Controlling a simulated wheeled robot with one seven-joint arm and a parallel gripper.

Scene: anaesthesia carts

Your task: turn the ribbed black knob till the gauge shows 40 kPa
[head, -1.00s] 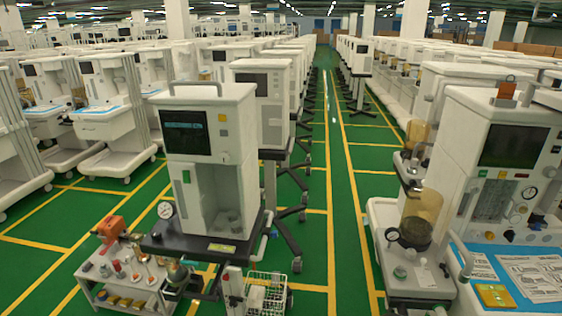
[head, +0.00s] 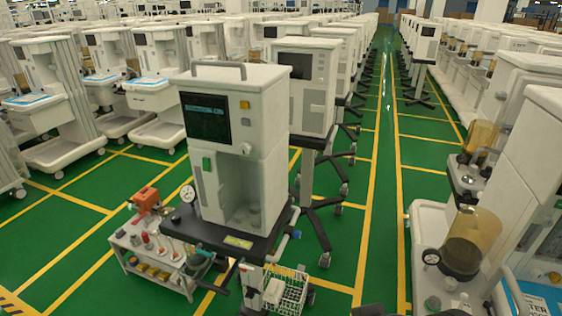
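A small round white-faced gauge (head: 187,193) stands at the left edge of the black shelf of the nearest white machine (head: 262,95). Its needle is too small to read. A second round gauge (head: 431,257), with a dark rim, is on the right-hand machine, beside its amber canister (head: 470,240). I cannot make out a ribbed black knob on either machine, nor tell which gauge belongs to the task. My gripper is not in view.
A low trolley (head: 128,250) with an orange device (head: 145,199) and several small fittings stands at the left. A white wire basket (head: 288,288) hangs at the front. A green aisle with yellow lines (head: 385,180) runs clear between the rows of machines.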

